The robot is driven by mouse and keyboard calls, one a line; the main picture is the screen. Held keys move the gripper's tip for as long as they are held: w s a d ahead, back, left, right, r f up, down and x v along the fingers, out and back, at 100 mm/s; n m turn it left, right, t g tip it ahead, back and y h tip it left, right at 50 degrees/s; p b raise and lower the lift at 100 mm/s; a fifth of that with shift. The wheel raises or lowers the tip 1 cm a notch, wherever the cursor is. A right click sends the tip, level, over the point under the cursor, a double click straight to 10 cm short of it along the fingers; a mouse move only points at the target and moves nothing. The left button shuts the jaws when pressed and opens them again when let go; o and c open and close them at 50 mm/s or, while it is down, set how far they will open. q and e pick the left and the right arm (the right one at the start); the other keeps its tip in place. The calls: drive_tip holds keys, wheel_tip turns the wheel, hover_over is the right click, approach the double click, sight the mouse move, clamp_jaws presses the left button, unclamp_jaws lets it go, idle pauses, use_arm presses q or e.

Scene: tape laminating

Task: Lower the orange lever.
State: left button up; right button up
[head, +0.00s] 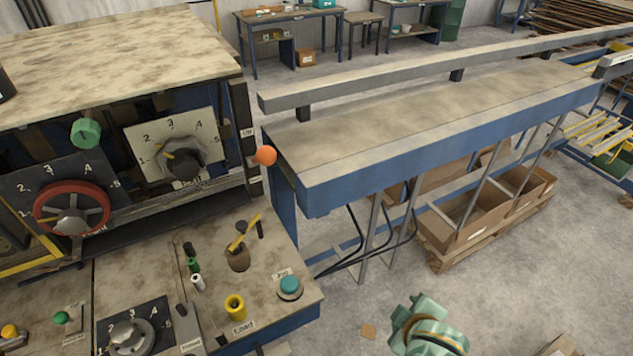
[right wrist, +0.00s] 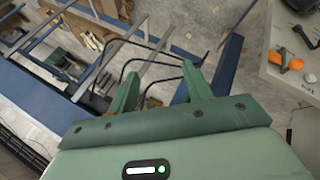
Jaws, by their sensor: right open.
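The orange lever shows as an orange ball knob (head: 265,155) at the right side of the machine cabinet, beside the near end of the long blue bench, in the head view. It stands out at about the height of the bench top. In the right wrist view an orange rounded piece (right wrist: 275,58) lies at the upper right against a pale panel; I cannot tell for sure that it is the same knob. My right gripper (right wrist: 160,82) is open with nothing between its green fingers. A green part of my right arm shows low in the head view, well apart from the knob. My left gripper is not in view.
The control desk (head: 265,262) carries a yellow-handled lever (head: 244,233), a teal button (head: 289,286) and several knobs. The long blue bench (head: 430,140) runs to the upper right. Cardboard boxes (head: 470,215) sit under it. The floor in front is mostly open.

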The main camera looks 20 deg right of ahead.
drive_tip(key=w+a+r+t+y+p, duration=0.1)
drive_tip(key=w+a+r+t, duration=0.15)
drive_tip(key=r, duration=0.45)
drive_tip(key=w+a+r+t+y+p, duration=0.1)
drive_tip(key=w+r+t, duration=0.15)
drive_tip(key=r, duration=0.35)
drive_tip(key=n+g+y, duration=0.2)
drive_tip(key=n+y, duration=0.1)
drive_tip(key=y, duration=1.3)
approach(276, 157)
drive_tip(key=p+x, duration=0.3)
drive_tip(key=x, duration=0.8)
drive_tip(key=shift+w+a, duration=0.25)
drive_tip(key=shift+a, duration=0.05)
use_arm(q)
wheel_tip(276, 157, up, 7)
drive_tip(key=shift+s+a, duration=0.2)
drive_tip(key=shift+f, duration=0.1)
use_arm(e)
drive_tip(key=shift+c, duration=0.3)
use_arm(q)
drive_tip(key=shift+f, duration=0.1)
use_arm(e)
clamp_jaws()
